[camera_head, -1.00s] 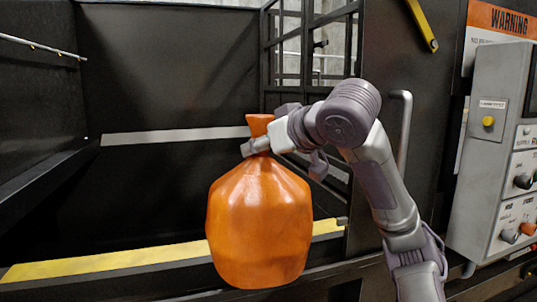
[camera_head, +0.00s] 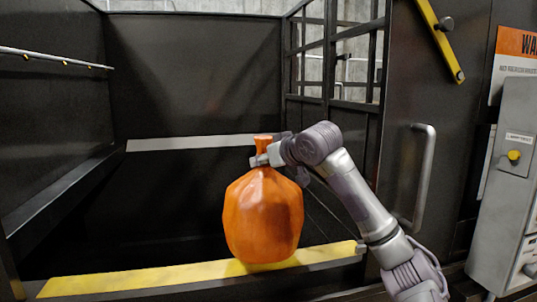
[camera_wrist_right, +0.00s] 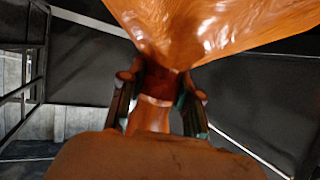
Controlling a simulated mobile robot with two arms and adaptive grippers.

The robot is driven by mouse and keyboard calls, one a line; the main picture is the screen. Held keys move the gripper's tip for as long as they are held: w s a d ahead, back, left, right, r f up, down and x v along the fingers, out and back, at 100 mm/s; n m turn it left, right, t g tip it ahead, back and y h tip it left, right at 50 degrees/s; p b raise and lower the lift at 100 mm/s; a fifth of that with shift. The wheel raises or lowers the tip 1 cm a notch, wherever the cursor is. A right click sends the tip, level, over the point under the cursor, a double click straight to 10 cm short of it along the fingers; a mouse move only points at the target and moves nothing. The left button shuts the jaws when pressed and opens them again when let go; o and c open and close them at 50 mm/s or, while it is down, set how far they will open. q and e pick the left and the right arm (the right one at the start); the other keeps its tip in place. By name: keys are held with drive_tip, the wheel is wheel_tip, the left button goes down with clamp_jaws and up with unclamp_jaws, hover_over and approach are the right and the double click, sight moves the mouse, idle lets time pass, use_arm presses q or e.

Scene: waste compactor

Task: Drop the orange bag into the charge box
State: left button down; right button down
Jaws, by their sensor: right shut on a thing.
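The orange bag (camera_head: 264,215) hangs upright by its gathered neck from my right gripper (camera_head: 260,158). The gripper is shut on the neck, just below its flared top. In the right wrist view the bag (camera_wrist_right: 215,25) fills the top, and the fingers of the right gripper (camera_wrist_right: 158,105) stand on both sides of the neck. The charge box (camera_head: 195,65) is the dark open bay behind the bag. In the head view the bag's lower part overlaps the yellow front edge; how far in it hangs is hard to tell. My left gripper is in neither view.
A yellow sill (camera_head: 150,281) runs along the front of the box. A barred gate (camera_head: 333,50) and a dark door panel with a metal handle (camera_head: 424,175) stand at the right. A grey control panel (camera_head: 510,190) is at the far right. The box's left part is clear.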

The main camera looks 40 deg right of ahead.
drive_tip(key=w+d+p, duration=0.7)
drive_tip(key=w+d, duration=0.1)
drive_tip(key=w, duration=0.5)
drive_tip(key=shift+w+r+p, duration=0.2)
drive_tip(key=shift+p, duration=0.2)
drive_tip(key=shift+d, duration=0.1)
drive_tip(key=c, duration=0.7)
unclamp_jaws()
drive_tip(key=shift+s, duration=0.15)
drive_tip(key=v, duration=1.2)
